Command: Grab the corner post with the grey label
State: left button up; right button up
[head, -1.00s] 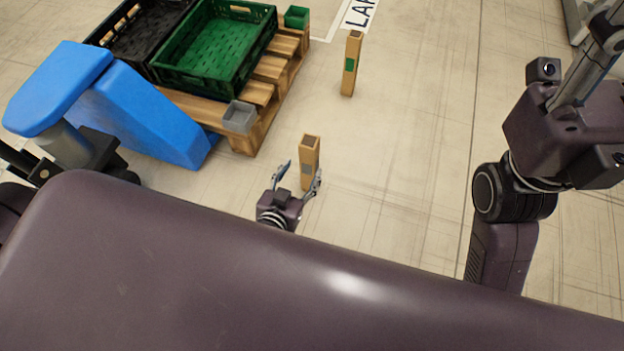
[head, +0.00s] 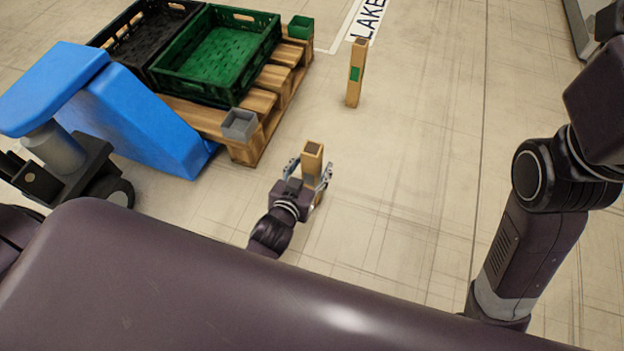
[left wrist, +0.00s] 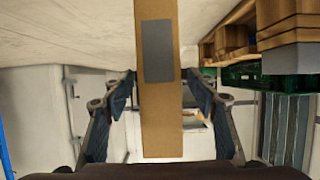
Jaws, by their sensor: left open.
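The corner post with the grey label (head: 312,158) stands upright on the floor near the pallet, a tan square tube with an open top. In the left wrist view the post (left wrist: 160,118) runs down the middle, with its grey label (left wrist: 157,50) facing the camera. My left gripper (head: 309,172) is around the post, with one finger on each side. In the left wrist view gaps show between the post and both fingers of my left gripper (left wrist: 163,100). A second post with a green label (head: 355,75) stands farther back. My right gripper is out of view.
A wooden pallet (head: 272,78) carries a green crate (head: 235,90) and a black crate (head: 118,37). A grey corner cup (head: 239,124) and a green one (head: 300,27) sit at its corners. A blue machine (head: 150,125) stands at the left. The floor right of the posts is clear.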

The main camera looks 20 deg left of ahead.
pick_arm(q)
jog(key=shift+w, duration=0.1)
grip_shut()
dwell(0.4)
jog(key=shift+r, duration=0.15)
